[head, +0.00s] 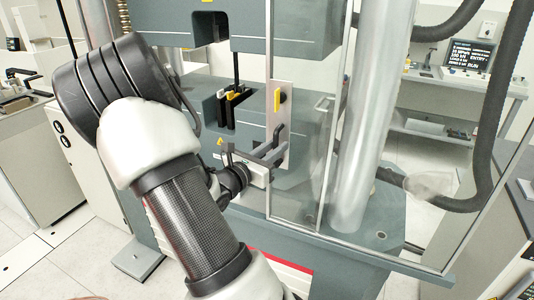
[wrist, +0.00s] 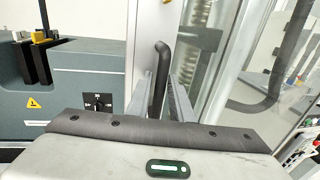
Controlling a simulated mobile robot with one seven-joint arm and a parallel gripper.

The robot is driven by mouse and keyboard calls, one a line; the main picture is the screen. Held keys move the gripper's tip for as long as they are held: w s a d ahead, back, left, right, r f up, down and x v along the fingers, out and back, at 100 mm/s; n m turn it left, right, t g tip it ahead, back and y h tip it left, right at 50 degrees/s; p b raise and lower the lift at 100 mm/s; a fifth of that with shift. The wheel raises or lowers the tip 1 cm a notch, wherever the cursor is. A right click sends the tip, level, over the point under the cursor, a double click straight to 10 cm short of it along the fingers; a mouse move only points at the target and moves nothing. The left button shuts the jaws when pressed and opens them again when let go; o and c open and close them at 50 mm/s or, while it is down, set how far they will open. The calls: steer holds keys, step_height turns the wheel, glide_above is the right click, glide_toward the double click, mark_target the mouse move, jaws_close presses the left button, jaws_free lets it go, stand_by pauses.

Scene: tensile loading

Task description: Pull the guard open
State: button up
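The guard (head: 307,75) is a clear panel in a thin metal frame at the front of the testing machine, in the middle of the head view. A pale plate (head: 279,108) at its left edge carries a dark bar handle (head: 278,134), which also shows in the wrist view (wrist: 162,70). My gripper (head: 268,152) is at the lower part of the handle. In the wrist view its two fingers (wrist: 165,88) are apart, with the handle between them and nearer the left finger. Whether either finger touches it cannot be told.
The grey machine base (head: 350,238) lies below, with a thick metal column (head: 370,110) behind the guard. Black grips with yellow parts (head: 231,100) stand left of the handle. A bench with a small screen (head: 470,55) is at the back right.

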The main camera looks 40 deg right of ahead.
steer(key=s+a, duration=0.3)
steer(key=a, duration=1.4)
steer(key=shift+s+b, duration=0.15)
steer(key=shift+b, duration=0.25)
steer(key=s+a+f+m+g+y, duration=0.1)
steer(key=s+a+m+g+y, duration=0.1)
steer(key=s+m+y, duration=0.3)
steer(key=s+a+m+g+y, duration=0.2)
steer(key=s+m+g+y, duration=0.15)
steer(key=s+m, duration=0.35)
steer(key=a+r+m+t+y, duration=0.4)
steer(key=a, duration=0.3)
steer(key=a+r+m+t+y+p, duration=0.1)
steer(key=a+r+m+t+y, duration=0.2)
steer(key=a, duration=0.5)
steer(key=shift+a+r+m+t+y, duration=0.15)
steer(key=shift+r+m+t+y, duration=0.2)
steer(key=shift+r+m+y, duration=0.55)
steer(key=shift+f+n, duration=0.2)
steer(key=shift+n, duration=0.1)
